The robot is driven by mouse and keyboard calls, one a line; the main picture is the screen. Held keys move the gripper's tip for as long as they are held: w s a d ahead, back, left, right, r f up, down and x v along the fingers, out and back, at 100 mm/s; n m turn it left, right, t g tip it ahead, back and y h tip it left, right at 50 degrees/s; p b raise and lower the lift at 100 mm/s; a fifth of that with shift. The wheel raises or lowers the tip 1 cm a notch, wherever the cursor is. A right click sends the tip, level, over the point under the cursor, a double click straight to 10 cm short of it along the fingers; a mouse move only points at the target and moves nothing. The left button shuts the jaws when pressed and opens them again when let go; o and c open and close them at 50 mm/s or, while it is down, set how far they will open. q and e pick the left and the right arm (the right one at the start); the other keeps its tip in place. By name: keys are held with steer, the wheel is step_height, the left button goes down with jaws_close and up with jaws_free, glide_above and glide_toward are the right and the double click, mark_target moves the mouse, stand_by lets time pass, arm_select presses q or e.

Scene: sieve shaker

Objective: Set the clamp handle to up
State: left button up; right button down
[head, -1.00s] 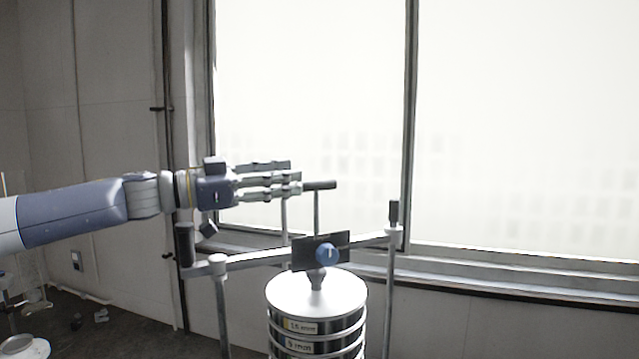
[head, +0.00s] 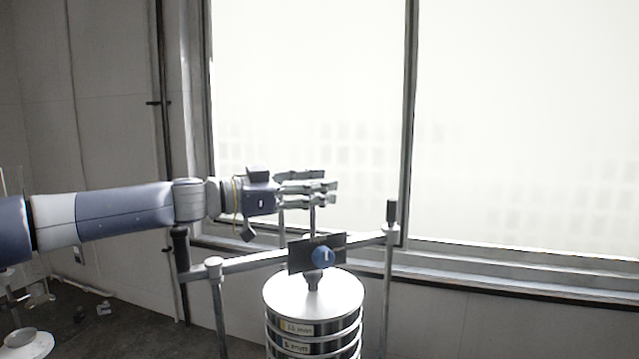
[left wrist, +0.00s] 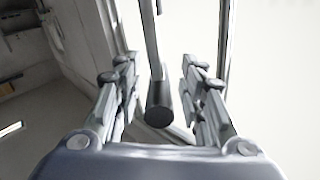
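The clamp handle appears to be the thin upright rod (head: 312,222) with a dark grip at its top, rising behind the clamp's dark plate. In the head view my left gripper (head: 330,189) is level at the rod's top, its fingers hiding the grip. In the left wrist view the dark round grip (left wrist: 160,116) and a grey rod lie between the two fingers of my left gripper (left wrist: 158,88). Gaps show on both sides, so the fingers are open and not closed on it. My right gripper is in neither view.
A blue knob (head: 323,257) sits on the dark plate (head: 299,255) of the crossbar (head: 255,263). Below stands the sieve stack (head: 314,294). Upright posts with dark grips stand left (head: 181,248) and right (head: 391,212). A window (head: 520,130) is behind.

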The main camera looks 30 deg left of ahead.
arm_select(q)
steer(key=shift+w, duration=0.1)
steer(key=shift+w+d, duration=0.1)
steer(key=shift+d, duration=0.05)
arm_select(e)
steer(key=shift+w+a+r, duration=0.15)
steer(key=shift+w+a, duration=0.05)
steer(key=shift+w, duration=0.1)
arm_select(q)
steer(key=shift+w, duration=0.1)
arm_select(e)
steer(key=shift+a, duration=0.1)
arm_select(q)
steer(key=shift+c, duration=0.4)
jaws_close()
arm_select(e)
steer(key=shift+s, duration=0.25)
arm_select(q)
steer(key=shift+r, duration=1.85)
steer(key=shift+o, duration=0.4)
jaws_free()
steer(key=shift+r, duration=0.1)
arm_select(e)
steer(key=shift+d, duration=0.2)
